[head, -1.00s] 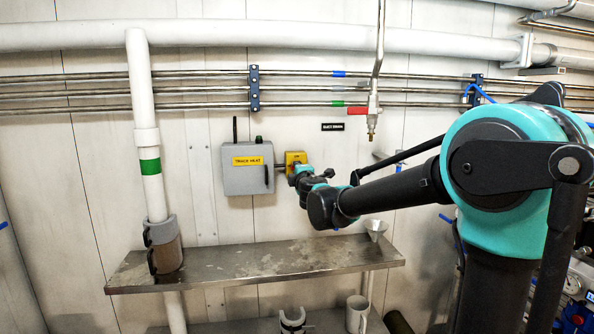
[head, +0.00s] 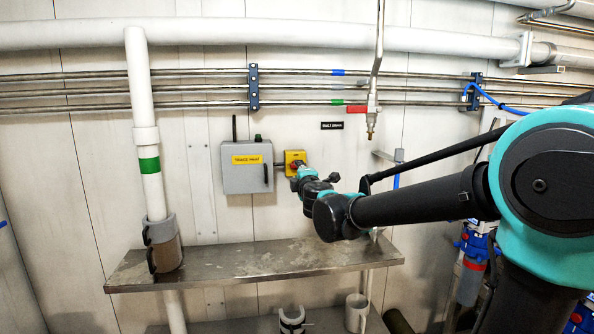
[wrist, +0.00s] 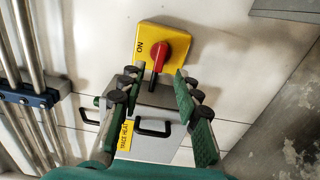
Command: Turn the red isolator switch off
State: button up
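The red isolator switch (wrist: 168,50) is a red knob on a yellow plate (wrist: 190,72), with a black "ON" mark beside it in the wrist view. In the head view the yellow plate (head: 292,156) is on the wall, with the red knob (head: 296,165) partly hidden by my gripper. My gripper (wrist: 158,80) is open, its two green and black fingers spread with nothing between them. The fingertips appear just short of the knob, one each side of its line. Contact is not visible. In the head view my gripper (head: 301,178) is in front of the plate's lower right.
A grey box (head: 248,168) labelled "TRACE HEAT" is on the wall left of the switch. A steel shelf (head: 230,266) runs below. Pipes (head: 200,88) run above, and a red-handled valve (head: 370,109) hangs to the right.

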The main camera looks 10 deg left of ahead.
jog(key=v, duration=0.6)
jog(key=shift+s, duration=0.15)
jog(key=s+d+f+m+g+h, duration=0.35)
jog(key=d+f+m, duration=0.35)
jog(key=d+f, duration=0.45)
jog(key=s+d+f+m+g+h, duration=0.4)
jog(key=d+f+m, duration=0.35)
jog(key=d, duration=0.65)
jog(key=s+f+m+g+y, duration=0.2)
jog(key=s+f+m+g, duration=0.3)
jog(key=s+f, duration=1.3)
jog(key=shift+s+d+m+g, duration=0.35)
jog(key=shift+d+m, duration=0.05)
jog(key=shift+m, duration=0.55)
jog(key=shift+r+y, duration=0.1)
jog(key=shift+y, duration=0.15)
jog(key=shift+c, duration=0.4)
